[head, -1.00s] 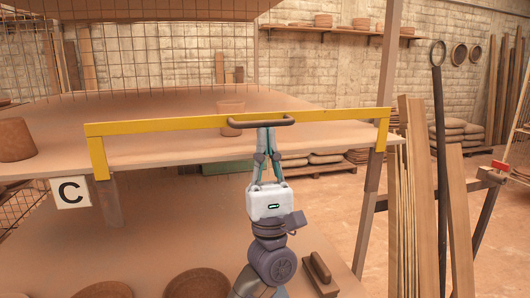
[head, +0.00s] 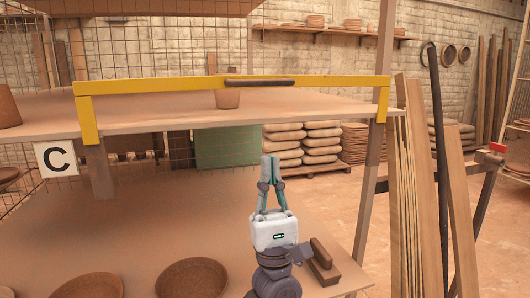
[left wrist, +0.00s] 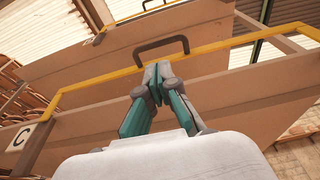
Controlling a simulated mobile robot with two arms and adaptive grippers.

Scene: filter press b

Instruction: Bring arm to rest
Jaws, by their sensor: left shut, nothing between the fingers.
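My left gripper (head: 271,160) is shut and empty in the head view, pointing up below the shelf's front edge. Above it a yellow bar (head: 160,86) with a dark brown handle (head: 260,82) runs along the shelf front, both ends bent down. The gripper is apart from the handle. In the left wrist view the closed fingertips (left wrist: 157,72) show below the handle (left wrist: 161,48) and the yellow bar (left wrist: 90,82). My right gripper is not in view.
The lower shelf (head: 210,235) bears round clay bowls (head: 192,277) and a wooden float-like block (head: 322,262) close beside my arm. A shelf post (head: 374,160) and leaning planks (head: 425,180) stand on the right.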

